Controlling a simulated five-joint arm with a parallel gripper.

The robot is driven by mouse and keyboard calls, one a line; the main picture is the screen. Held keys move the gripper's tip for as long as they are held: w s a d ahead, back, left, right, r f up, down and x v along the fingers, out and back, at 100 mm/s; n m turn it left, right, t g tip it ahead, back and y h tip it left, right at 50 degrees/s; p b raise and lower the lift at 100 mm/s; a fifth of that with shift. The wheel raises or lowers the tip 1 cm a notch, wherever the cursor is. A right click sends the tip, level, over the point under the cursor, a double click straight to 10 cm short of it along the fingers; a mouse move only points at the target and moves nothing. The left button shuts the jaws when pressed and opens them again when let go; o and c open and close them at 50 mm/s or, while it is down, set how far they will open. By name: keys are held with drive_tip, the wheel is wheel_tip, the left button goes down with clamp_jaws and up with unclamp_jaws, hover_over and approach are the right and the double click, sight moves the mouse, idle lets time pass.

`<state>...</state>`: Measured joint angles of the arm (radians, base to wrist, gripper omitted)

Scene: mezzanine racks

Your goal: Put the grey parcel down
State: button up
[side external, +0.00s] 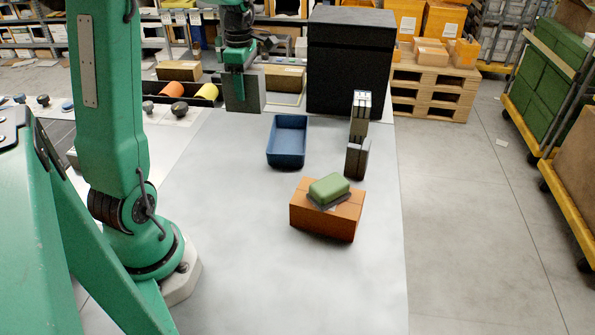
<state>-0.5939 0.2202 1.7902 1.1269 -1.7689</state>
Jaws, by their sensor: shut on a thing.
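The grey parcel (243,93) is a plain grey block at the top centre of the side view. My gripper (238,68) is shut on it from above. The parcel hangs upright at the far end of the pale table (240,240), left of and beyond the blue tray (288,153). Whether its underside touches anything cannot be told from this angle. The fingertips are partly hidden against the parcel.
The blue tray looks empty. An orange-brown box (320,218) carries a green block (329,189). The table's near half is clear.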

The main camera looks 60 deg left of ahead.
wheel_tip(320, 180, down, 4)
drive_tip(key=shift+d+f, duration=0.1)
drive_tip(key=s+a+f, duration=0.3)
drive_tip(key=a+f, duration=0.4)
drive_tip(key=a, duration=0.4)
drive_tip(key=shift+s, duration=0.15)
drive_tip(key=shift+a+f, duration=0.1)
drive_tip(key=shift+f, duration=1.9)
drive_tip(key=shift+f, duration=0.1)
drive_tip(key=o, duration=1.2)
